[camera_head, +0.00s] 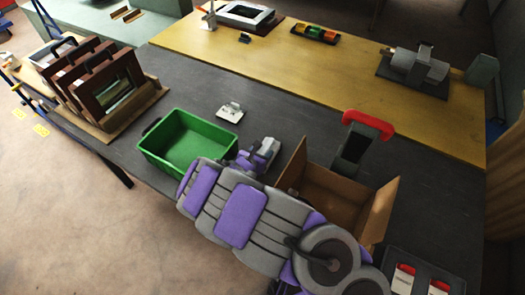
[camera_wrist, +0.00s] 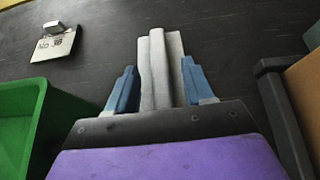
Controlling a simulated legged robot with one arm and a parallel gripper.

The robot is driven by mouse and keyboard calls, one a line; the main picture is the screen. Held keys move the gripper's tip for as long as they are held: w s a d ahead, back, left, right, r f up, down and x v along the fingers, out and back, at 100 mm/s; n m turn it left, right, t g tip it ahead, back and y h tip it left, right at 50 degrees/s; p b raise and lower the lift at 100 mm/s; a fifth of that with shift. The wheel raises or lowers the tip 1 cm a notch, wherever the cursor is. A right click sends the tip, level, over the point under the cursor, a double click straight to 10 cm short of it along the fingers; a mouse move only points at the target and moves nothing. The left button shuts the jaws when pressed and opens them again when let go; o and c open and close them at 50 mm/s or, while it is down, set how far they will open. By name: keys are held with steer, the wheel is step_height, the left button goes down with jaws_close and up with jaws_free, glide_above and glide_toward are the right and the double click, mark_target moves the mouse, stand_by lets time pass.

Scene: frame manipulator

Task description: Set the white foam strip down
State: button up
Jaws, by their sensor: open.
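The white foam strip (camera_wrist: 160,68) shows in the wrist view between the two blue fingers of my gripper (camera_wrist: 155,85). It points away from the palm, and its far end lies over the dark tabletop. The fingers are open, one on each side of the strip; I cannot tell whether either still touches it. In the head view my gripper (camera_head: 260,155) is low over the dark table (camera_head: 300,125), between the green bin and the cardboard box. There the strip shows only as a small pale patch (camera_head: 268,147) at the fingers. Its underside is hidden.
The green bin (camera_head: 152,151) is left of my gripper, the open cardboard box (camera_head: 330,185) right. A white-labelled item (camera_head: 230,112) lies beyond the bin. A red-topped dark stand (camera_head: 368,122) is behind the box. Framed panels (camera_head: 105,85) stand left. Dark tabletop ahead is clear.

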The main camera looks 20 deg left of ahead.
steer(key=p+v, duration=0.2)
steer(key=v, duration=0.9)
